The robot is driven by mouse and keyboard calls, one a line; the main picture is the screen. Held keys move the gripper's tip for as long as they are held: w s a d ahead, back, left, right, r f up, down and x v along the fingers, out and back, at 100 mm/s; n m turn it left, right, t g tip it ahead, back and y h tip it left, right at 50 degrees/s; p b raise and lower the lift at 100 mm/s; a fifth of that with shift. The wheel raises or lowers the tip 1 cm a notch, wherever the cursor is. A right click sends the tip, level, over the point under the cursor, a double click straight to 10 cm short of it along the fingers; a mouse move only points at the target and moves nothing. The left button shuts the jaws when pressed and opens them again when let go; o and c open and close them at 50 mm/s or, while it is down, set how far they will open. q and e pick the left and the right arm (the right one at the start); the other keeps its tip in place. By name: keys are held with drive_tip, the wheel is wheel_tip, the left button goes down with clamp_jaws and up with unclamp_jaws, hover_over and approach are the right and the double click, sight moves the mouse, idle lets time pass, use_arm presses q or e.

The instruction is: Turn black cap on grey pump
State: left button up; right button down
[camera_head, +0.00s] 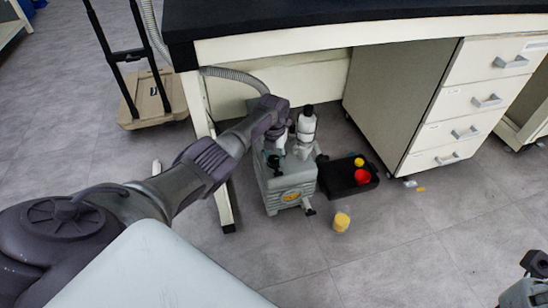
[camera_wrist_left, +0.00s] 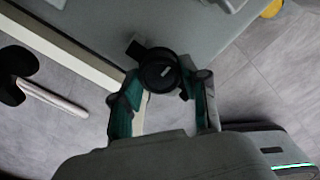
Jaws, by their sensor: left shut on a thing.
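The grey pump (camera_head: 288,187) stands on the floor under the dark-topped bench. Its grey body also shows at the top of the left wrist view (camera_wrist_left: 185,25). The round black cap (camera_wrist_left: 158,72) is on top of the pump; in the head view the cap (camera_head: 273,161) is small and partly covered by my gripper. My left gripper (camera_head: 274,148) reaches down over the pump. In the left wrist view its green-and-dark fingers (camera_wrist_left: 167,88) are on both sides of the cap, shut on it.
The bench leg (camera_head: 217,165) is close beside my left arm. A black tray (camera_head: 340,188) holds red and yellow items. A drawer cabinet (camera_head: 455,105) is at right.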

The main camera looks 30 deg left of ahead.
sight(274, 159)
use_arm(q)
drive_tip(key=o, duration=1.1)
drive_tip(key=shift+o, duration=0.2)
wheel_tip(274, 159, up, 12)
